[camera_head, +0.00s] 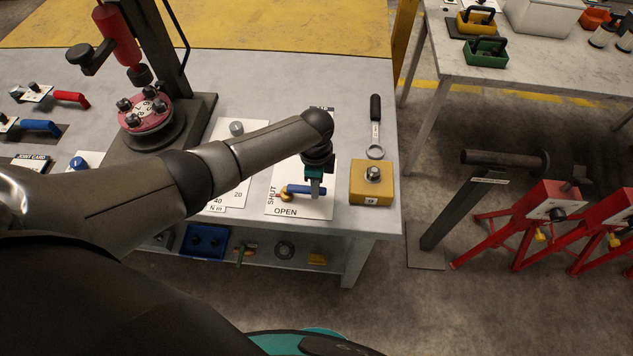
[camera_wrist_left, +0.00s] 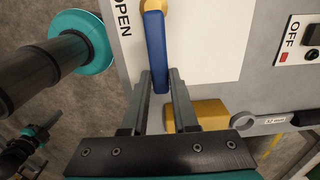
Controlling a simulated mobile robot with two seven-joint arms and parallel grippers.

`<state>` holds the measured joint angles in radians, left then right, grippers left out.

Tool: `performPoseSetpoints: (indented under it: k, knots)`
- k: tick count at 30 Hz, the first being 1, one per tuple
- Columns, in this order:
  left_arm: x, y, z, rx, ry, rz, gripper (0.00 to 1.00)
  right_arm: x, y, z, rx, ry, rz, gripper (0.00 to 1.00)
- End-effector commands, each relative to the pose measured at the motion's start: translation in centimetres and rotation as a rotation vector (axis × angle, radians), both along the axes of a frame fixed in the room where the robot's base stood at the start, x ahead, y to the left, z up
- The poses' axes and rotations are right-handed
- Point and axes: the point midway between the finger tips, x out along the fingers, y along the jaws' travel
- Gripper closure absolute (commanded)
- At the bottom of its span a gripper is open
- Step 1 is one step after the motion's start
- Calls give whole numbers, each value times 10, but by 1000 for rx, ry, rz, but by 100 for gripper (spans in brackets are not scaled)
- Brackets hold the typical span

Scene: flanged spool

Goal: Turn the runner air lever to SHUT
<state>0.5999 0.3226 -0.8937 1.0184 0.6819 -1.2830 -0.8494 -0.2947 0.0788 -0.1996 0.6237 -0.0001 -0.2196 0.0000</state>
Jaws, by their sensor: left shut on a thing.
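The runner air lever (camera_head: 299,189) is a blue handle on a brass pivot, mounted on a white plate (camera_head: 304,212) near the table's front right corner. The plate reads SHUT up its left side and OPEN along its front edge. The handle points right from the pivot, roughly parallel to the word OPEN. My left gripper (camera_head: 315,190) reaches down from above and is shut on the handle's free end. In the left wrist view the blue lever (camera_wrist_left: 155,50) runs in between the two fingers (camera_wrist_left: 161,82).
Another white dial card (camera_head: 237,195) lies to the left, under my forearm. A red-flanged spool stand (camera_head: 147,114) is further left.

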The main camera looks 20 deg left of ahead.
Motion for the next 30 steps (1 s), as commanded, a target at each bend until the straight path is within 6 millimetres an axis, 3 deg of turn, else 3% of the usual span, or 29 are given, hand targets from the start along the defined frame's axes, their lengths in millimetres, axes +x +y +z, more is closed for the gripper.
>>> performPoseSetpoints:
  k: [8,9,17,25,30]
  knots:
    - [-1,-2,0,-2,1,-8,100,-4,0,0,0,6,0,100]
    - [-1,-2,0,-2,1,-8,70,-5,0,0,-1,7,0,100]
    - [-1,-1,0,0,1,-5,43,-7,0,0,0,10,0,100]
    - [0,0,1,1,0,-3,43,-7,0,0,-1,11,0,100]
    - [0,-1,14,-1,-2,-3,43,-7,0,4,-1,11,0,100]
